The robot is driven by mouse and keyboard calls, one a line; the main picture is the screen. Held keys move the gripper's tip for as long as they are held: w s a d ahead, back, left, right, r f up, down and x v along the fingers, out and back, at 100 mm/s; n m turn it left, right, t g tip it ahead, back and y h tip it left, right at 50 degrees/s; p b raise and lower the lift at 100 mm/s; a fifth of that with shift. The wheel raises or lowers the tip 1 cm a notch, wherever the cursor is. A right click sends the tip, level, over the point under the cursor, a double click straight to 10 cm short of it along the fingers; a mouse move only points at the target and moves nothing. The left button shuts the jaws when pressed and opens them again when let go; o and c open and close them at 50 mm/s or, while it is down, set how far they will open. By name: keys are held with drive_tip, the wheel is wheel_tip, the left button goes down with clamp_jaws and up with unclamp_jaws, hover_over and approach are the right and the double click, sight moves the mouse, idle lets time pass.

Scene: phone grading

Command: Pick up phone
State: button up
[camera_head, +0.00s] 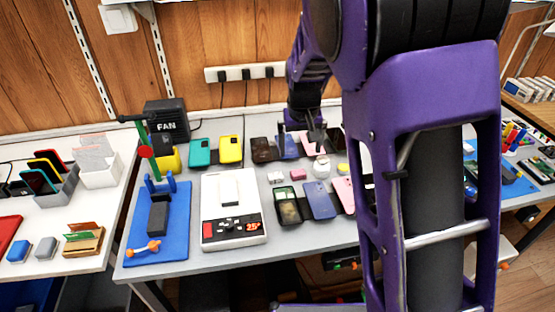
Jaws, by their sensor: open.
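Several phones lie on the grey table. The back row has a dark brown phone (261,149), a blue phone (288,150) and a pink phone (308,150), partly hidden by my gripper. The front row has a dark phone (288,211), a blue-violet phone (320,203) and a pink phone (345,193), partly covered by my arm. My gripper (301,142) points down over the back row, near the blue and pink phones, open. I cannot tell how high it is above them. My arm hides much of the table's right part.
A white device with a red display (232,234) stands left of the phones. Beside it are a blue mat (177,243) with a stand and tools, and teal (200,152) and yellow (231,149) cases. A small white round item (321,168) lies between the rows.

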wheel_tip(320, 180, down, 4)
drive_tip(key=s+a+n+g, duration=0.1)
drive_tip(key=s+a, duration=0.1)
approach(287, 204)
drive_tip(key=shift+w+d+f+b, duration=0.2)
drive_tip(key=shift+d+f+b, duration=0.15)
drive_tip(key=shift+f, duration=0.1)
drive_tip(key=shift+w+a+f, duration=0.1)
drive_tip(key=shift+w+f, duration=0.1)
drive_tip(key=shift+f, duration=1.4)
drive_tip(key=shift+w+a+f, duration=0.1)
drive_tip(key=shift+w+f, duration=0.1)
drive_tip(key=shift+f, duration=1.4)
drive_tip(key=shift+r, duration=0.1)
drive_tip(key=c, duration=1.2)
